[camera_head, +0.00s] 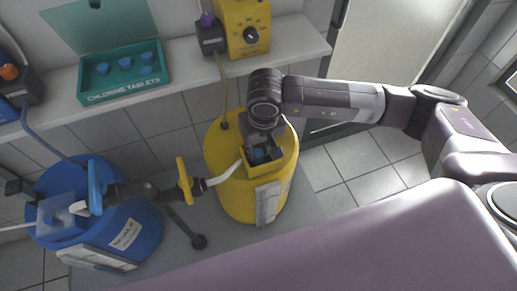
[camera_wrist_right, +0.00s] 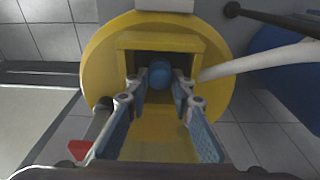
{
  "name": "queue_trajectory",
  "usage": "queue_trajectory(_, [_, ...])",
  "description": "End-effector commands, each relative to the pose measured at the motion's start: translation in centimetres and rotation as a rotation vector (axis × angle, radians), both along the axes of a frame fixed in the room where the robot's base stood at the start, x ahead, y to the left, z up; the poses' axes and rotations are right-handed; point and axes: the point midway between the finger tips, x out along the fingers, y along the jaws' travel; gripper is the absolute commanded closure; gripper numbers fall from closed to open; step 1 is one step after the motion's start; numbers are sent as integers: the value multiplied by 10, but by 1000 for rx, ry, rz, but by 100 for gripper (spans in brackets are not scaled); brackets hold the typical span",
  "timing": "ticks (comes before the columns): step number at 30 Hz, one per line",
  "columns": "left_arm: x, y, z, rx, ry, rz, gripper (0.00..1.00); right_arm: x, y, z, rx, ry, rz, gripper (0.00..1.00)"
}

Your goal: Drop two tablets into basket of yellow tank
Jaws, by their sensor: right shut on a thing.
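The yellow tank (camera_head: 230,190) stands on the floor below the shelf. Its open square basket (camera_head: 279,163) is on top, and its yellow rim also shows in the right wrist view (camera_wrist_right: 158,41). My right gripper (camera_head: 261,150) points down into the basket opening. In the right wrist view its fingers (camera_wrist_right: 159,84) are shut on a blue tablet (camera_wrist_right: 159,71) held at the tips. The basket floor is dark and mostly hidden, so I cannot tell what lies there. The chlorine tablets box (camera_head: 125,94) on the shelf holds several blue tablets (camera_head: 125,61). My left gripper is out of view.
A blue tank (camera_head: 125,240) stands left of the yellow one, with valves and pipes (camera_head: 130,190) between them. A white hose (camera_head: 226,174) reaches the basket's left side. A yellow pump (camera_head: 243,25) sits on the shelf (camera_head: 190,66). The tiled floor (camera_head: 345,155) at right is clear.

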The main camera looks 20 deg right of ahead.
Motion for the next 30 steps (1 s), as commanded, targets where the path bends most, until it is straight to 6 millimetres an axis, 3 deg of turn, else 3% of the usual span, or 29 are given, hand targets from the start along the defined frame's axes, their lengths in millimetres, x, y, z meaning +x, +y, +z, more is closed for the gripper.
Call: queue_trajectory(30, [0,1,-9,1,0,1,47,0,0,-5,0,0,0,92])
